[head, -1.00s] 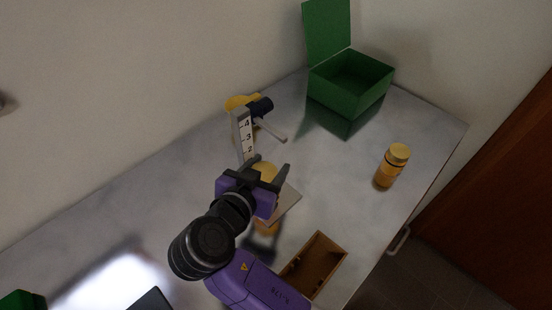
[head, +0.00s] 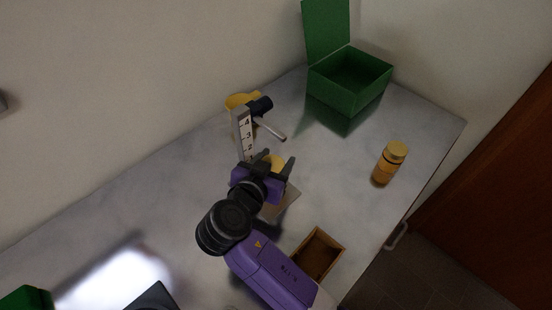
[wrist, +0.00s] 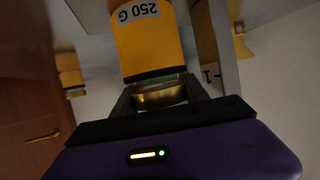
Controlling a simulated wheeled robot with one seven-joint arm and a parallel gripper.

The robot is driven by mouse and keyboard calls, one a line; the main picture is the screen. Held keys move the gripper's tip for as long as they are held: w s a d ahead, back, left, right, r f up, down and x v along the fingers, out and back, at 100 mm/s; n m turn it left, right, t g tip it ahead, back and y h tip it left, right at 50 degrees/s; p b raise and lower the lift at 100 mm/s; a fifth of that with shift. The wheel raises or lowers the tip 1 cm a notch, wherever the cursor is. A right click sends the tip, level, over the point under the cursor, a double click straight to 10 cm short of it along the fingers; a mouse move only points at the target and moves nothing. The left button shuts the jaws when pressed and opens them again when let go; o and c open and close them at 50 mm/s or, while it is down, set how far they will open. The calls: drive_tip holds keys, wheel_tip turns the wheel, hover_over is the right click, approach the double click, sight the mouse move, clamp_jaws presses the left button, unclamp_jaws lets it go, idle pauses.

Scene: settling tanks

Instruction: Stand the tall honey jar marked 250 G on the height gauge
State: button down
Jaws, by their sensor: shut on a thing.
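The honey jar marked 250 G (wrist: 150,45) has amber sides, a pale label and a gold lid. My gripper (wrist: 162,97) is shut on it at the lid end. In the head view my gripper (head: 276,161) covers most of the jar; only a yellow part (head: 277,162) shows between the fingers. The height gauge (head: 243,132) is a grey upright with a numbered scale, a side arm and a pale base plate (head: 287,200). The jar is beside the upright, over or on the plate; whether it touches the plate is hidden.
An open green box (head: 350,92) is at the back. A wooden tray (head: 318,255) lies near the front edge. A yellow object (head: 237,101) is behind the gauge. The counter between gauge and right jar is clear.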

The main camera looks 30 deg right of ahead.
drive_tip(key=c, duration=0.9)
unclamp_jaws()
drive_tip(key=shift+o, duration=0.2)
drive_tip(key=shift+a+r, duration=0.1)
drive_tip(key=b+v, duration=0.2)
drive_tip(key=v, duration=1)
